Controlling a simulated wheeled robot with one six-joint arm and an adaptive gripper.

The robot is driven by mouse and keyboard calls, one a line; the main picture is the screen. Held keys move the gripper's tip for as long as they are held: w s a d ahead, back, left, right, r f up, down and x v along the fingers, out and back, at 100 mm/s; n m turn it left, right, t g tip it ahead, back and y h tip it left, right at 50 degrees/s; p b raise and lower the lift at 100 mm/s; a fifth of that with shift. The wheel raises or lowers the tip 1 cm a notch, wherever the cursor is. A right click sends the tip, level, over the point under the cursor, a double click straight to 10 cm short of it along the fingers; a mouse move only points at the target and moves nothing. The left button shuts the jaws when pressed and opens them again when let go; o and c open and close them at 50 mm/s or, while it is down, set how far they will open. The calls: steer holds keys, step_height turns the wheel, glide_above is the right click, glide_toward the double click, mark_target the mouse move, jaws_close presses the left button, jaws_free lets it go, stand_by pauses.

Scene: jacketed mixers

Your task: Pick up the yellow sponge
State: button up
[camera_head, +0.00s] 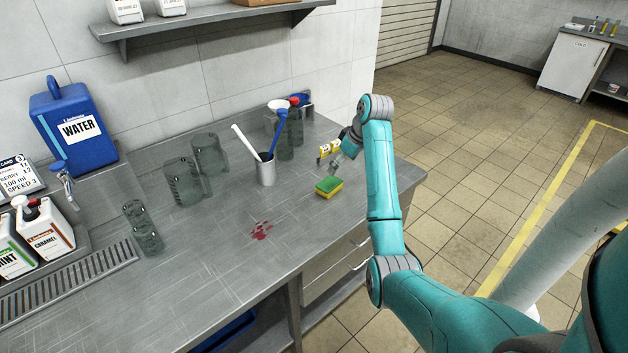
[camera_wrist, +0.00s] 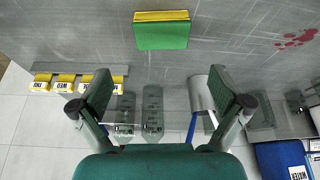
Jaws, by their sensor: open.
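The yellow sponge (camera_head: 329,187) has a green top layer and lies flat on the grey metal counter (camera_head: 205,255), near its right end. In the wrist view the sponge (camera_wrist: 161,30) shows at the top middle, with its green side large and a yellow strip along its upper edge. My gripper (camera_head: 340,165) is just above and behind the sponge in the head view, apart from it. In the wrist view my gripper (camera_wrist: 169,90) has its two fingers spread wide, with nothing between them, and the sponge is beyond the fingertips.
A metal cup (camera_head: 266,170) with long-handled utensils stands left of the sponge. Clear glass vessels (camera_head: 184,182) stand further left. Yellow labelled blocks (camera_head: 328,149) sit behind my gripper. A red stain (camera_head: 261,231) marks the counter. The counter's front is mostly clear.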

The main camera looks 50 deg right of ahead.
mark_target(329, 183)
steer(key=x, duration=0.5)
steer(key=shift+w+r, duration=0.2)
steer(key=shift+w, duration=0.1)
steer(key=shift+s+x, duration=0.15)
steer(key=shift+x, duration=1.4)
steer(key=shift+s+x, duration=0.15)
steer(key=shift+x, duration=1.4)
steer(key=shift+a+f, duration=0.1)
steer(key=shift+a, duration=0.05)
steer(key=c, duration=0.7)
